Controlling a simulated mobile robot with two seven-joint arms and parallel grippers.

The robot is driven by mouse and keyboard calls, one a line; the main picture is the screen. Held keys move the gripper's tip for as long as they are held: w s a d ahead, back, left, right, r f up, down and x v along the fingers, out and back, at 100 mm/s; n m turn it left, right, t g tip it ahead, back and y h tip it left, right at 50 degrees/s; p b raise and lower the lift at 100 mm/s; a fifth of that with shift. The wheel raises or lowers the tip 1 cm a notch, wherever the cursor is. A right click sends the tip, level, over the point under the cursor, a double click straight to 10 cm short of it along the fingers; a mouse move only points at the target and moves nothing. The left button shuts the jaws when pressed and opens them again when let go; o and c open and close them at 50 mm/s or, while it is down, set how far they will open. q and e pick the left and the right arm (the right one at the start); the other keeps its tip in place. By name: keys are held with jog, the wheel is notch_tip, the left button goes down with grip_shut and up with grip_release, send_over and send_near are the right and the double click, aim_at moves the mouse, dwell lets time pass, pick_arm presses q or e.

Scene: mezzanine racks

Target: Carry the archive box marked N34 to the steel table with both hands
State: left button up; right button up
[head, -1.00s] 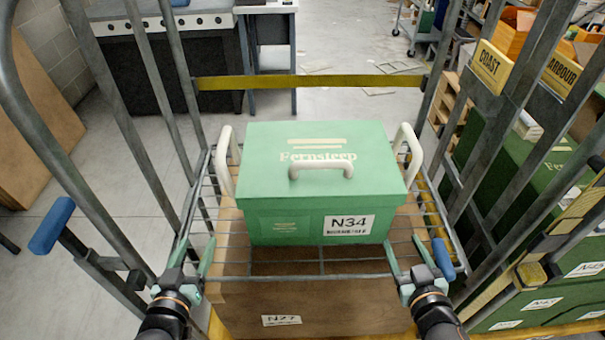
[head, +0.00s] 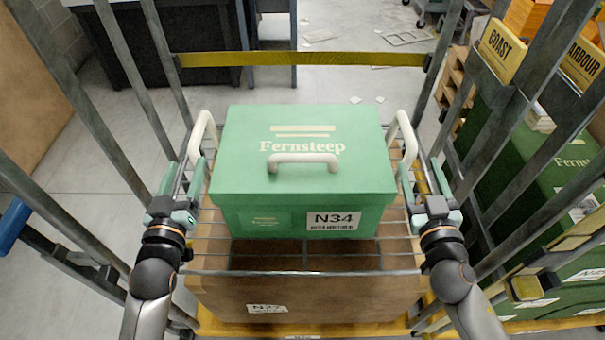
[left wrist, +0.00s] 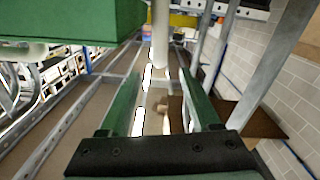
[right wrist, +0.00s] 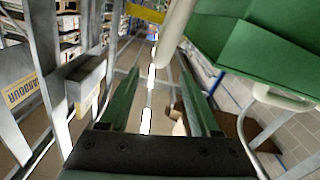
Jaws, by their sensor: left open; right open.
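The green archive box marked N34 (head: 300,160) sits upright on a wire shelf (head: 215,262) inside a cage of grey bars. It has a cream top handle (head: 303,160) and a white handle on each side. My left gripper (head: 188,172) is open beside the left handle (head: 202,135), which shows between its finger lines in the left wrist view (left wrist: 160,35). My right gripper (head: 414,178) is open beside the right handle (head: 405,140), which also shows in the right wrist view (right wrist: 176,35). Neither gripper visibly holds a handle.
A brown box marked N27 (head: 310,295) sits under the wire shelf. A yellow bar (head: 300,59) crosses the cage's far side. Grey uprights (head: 120,90) stand close on both sides. A dark-sided bench (head: 175,35) stands back left. Green boxes (head: 530,170) are at right.

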aim_at(198, 130)
pick_arm(q)
jog(key=w, duration=1.2)
pick_arm(e)
jog(key=w, duration=1.2)
pick_arm(q)
jog(key=shift+c, duration=0.2)
pick_arm(e)
jog(key=shift+c, duration=0.2)
pick_arm(q)
grip_shut()
pick_arm(e)
grip_shut()
pick_arm(q)
jog(key=shift+a, duration=0.1)
pick_arm(e)
jog(key=shift+d, duration=0.1)
pick_arm(q)
jog(key=shift+r, duration=0.2)
pick_arm(e)
jog(key=shift+r, duration=0.2)
